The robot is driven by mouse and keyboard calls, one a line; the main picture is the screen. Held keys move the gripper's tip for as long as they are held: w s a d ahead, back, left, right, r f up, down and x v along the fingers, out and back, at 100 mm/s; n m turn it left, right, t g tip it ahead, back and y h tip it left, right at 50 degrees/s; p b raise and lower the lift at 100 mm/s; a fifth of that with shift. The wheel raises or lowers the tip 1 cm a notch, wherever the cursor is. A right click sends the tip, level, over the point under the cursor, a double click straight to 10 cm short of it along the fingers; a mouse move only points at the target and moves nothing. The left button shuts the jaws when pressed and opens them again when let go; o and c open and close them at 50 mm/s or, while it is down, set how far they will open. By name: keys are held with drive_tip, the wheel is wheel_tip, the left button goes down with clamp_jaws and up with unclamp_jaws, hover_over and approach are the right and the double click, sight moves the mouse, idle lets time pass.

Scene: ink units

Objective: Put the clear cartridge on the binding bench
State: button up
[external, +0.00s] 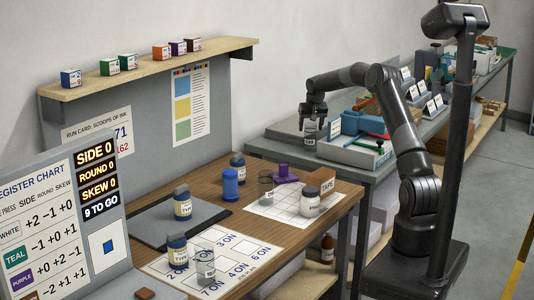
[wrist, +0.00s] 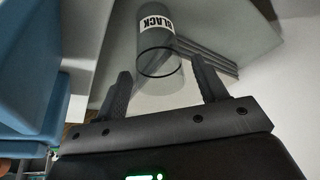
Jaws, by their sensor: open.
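A clear cartridge with a white label reading BLACK (wrist: 155,22) is just ahead of my gripper (wrist: 163,80) in the wrist view. Its clear round end (wrist: 160,65) lies between the two spread fingertips, with a gap on each side. In the external view the cartridge (external: 310,139) is directly below my gripper (external: 312,120), at the near left end of the grey bench (external: 262,147). My gripper is open. Whether the cartridge rests on the surface is hard to tell. Other clear cylinders stand on the grid sheet (external: 265,187) and the numbered sheet (external: 206,264).
A wall shelf (external: 150,66) carries small boxes.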

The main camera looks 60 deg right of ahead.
drive_tip(key=v, duration=0.9)
drive_tip(key=s+a+r+n, duration=0.2)
drive_tip(key=s+a+r, duration=0.25)
drive_tip(key=a, duration=0.45)
drive_tip(key=s+a+r+n+t, duration=0.1)
drive_tip(key=s+a+r, duration=0.35)
drive_tip(key=a, duration=0.45)
drive_tip(key=s+a+r+n, duration=0.2)
drive_tip(key=s+a+r, duration=0.25)
drive_tip(key=a, duration=0.45)
drive_tip(key=s+a+f+n+y, duration=0.1)
drive_tip(key=s+a, duration=0.3)
drive_tip(key=s, duration=0.4)
drive_tip(key=s+a+f+n+t+y, duration=0.1)
drive_tip(key=s+a+f, duration=0.2)
drive_tip(key=s+a, duration=0.2)
drive_tip(key=s+a+f+n+y, duration=0.1)
drive_tip(key=s+a, duration=0.4)
drive_tip(key=s, duration=0.6)
drive_tip(key=shift+s+a+f+n, duration=0.25)
drive_tip(key=shift+s+f+n, duration=0.2)
drive_tip(key=shift+f, duration=0.25)
